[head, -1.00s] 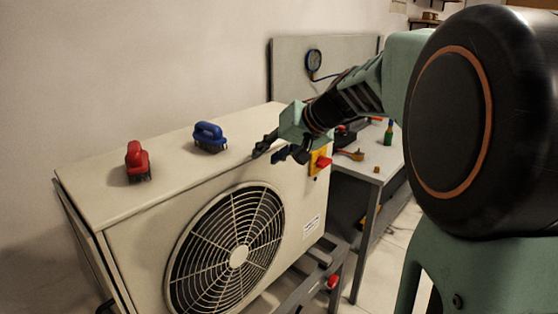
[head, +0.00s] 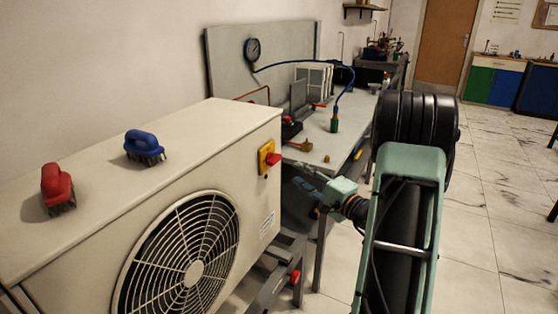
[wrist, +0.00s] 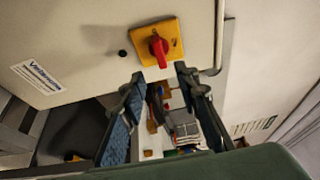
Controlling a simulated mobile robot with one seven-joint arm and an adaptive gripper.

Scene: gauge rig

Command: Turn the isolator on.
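The isolator (head: 268,157) is a yellow plate with a red rotary handle, on the upper right of the beige fan unit's front (head: 100,235). In the wrist view the isolator (wrist: 173,38) is at upper centre, its red handle (wrist: 160,50) pointing roughly down the picture. My gripper (wrist: 159,75) is open and empty, its two fingertips just below the handle in that view and apart from it. In the head view my gripper (head: 306,184) is to the right of the isolator and lower; its fingers are small and dark there.
A red brush (head: 57,188) and a blue brush (head: 144,146) stand on the unit's top. Behind is a workbench (head: 322,150) with a blue-hosed gauge (head: 253,50), a green bottle (head: 335,121) and brass fittings. A grey metal stand with a red knob (head: 295,277) is below the gripper.

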